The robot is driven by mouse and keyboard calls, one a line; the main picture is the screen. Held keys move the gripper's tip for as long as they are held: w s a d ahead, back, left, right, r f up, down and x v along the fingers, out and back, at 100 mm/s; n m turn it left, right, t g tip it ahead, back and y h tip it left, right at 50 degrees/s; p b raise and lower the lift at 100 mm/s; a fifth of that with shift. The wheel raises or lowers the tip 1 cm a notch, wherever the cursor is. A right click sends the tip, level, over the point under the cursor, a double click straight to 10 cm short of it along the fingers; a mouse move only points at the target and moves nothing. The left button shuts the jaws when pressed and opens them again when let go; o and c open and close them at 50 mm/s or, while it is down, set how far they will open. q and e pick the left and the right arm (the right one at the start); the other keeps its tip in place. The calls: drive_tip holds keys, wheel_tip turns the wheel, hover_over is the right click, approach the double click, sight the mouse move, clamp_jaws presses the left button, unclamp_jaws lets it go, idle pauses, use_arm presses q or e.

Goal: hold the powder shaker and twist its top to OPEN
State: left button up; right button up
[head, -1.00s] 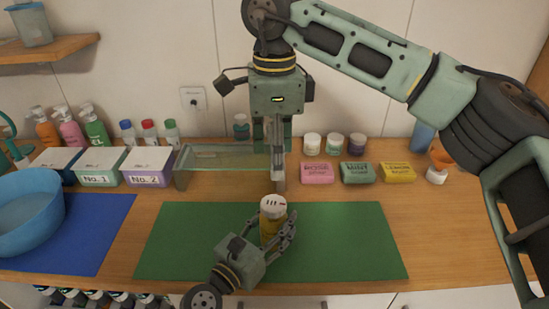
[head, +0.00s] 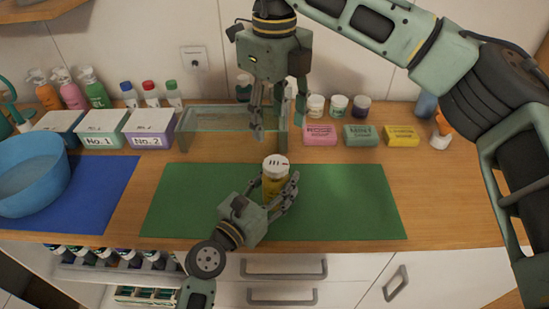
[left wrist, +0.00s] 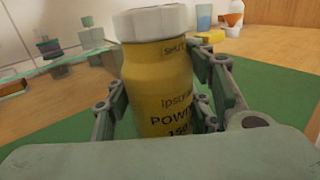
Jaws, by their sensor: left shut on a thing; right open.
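The powder shaker (head: 272,188) stands upright on the green mat (head: 350,205); it has a yellow body and a white top (head: 276,164) with dark marks. In the left wrist view the shaker (left wrist: 158,90) shows "POWD" lettering and a "SHUT" mark near its neck, under the white top (left wrist: 152,22). My left gripper (head: 283,192) is shut on the shaker's body, with fingers on both sides. My right gripper (head: 278,115) is open and empty, pointing down above and behind the shaker, apart from its top.
A glass shelf (head: 215,120) stands behind the mat, close to my right gripper. Pink soap (head: 320,133), green soap (head: 361,135) and yellow soap (head: 402,135) lie at the back right. A blue bowl (head: 30,175) is at left. The mat's right part is clear.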

sight(274, 164)
wheel_tip(274, 164, down, 11)
drive_tip(key=shift+f, duration=0.1)
idle(0.3)
drive_tip(key=c, duration=1.1)
drive_tip(key=shift+n, duration=0.7)
drive_tip(key=shift+s, duration=0.1)
drive_tip(key=o, duration=1.1)
